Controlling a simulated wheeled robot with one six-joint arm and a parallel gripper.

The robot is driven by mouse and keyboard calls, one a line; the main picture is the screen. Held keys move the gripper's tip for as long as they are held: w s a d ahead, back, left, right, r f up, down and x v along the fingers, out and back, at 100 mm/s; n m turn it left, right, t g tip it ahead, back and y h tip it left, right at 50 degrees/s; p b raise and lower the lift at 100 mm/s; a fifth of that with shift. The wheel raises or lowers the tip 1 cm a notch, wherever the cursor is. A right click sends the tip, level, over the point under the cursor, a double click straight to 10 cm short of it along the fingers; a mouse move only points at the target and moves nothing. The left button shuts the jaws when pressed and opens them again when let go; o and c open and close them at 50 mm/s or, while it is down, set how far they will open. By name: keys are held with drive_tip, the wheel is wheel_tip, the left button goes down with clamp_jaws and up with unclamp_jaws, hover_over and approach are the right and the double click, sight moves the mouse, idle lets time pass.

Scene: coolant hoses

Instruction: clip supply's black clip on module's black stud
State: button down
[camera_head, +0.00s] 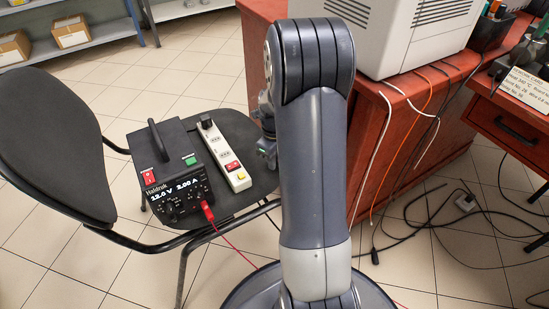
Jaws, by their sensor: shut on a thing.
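The supply (172,172) is a black box with a carry handle, standing on the chair seat. Its display reads 12.0 V and 2.00 A, and a red plug with a red lead (230,241) comes out of its front. My gripper (266,148) shows only in part beside my arm, over the right edge of the seat. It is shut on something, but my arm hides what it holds. I cannot make out the supply's black clip, the module or its black stud.
A white power strip (225,150) lies beside the supply on the black chair (45,135). A red-brown cabinet (400,135) with a pale machine (405,35) on top stands at right. Loose cables (440,225) cover the floor there.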

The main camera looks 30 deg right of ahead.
drive_tip(key=shift+f, duration=0.35)
drive_tip(key=c, duration=1.3)
unclamp_jaws()
drive_tip(key=shift+r, duration=0.1)
wheel_tip(320, 180, up, 11)
drive_tip(key=p, duration=0.4)
wheel_tip(320, 180, down, 11)
drive_tip(key=b, duration=0.4)
wheel_tip(320, 180, up, 5)
drive_tip(key=p, duration=0.4)
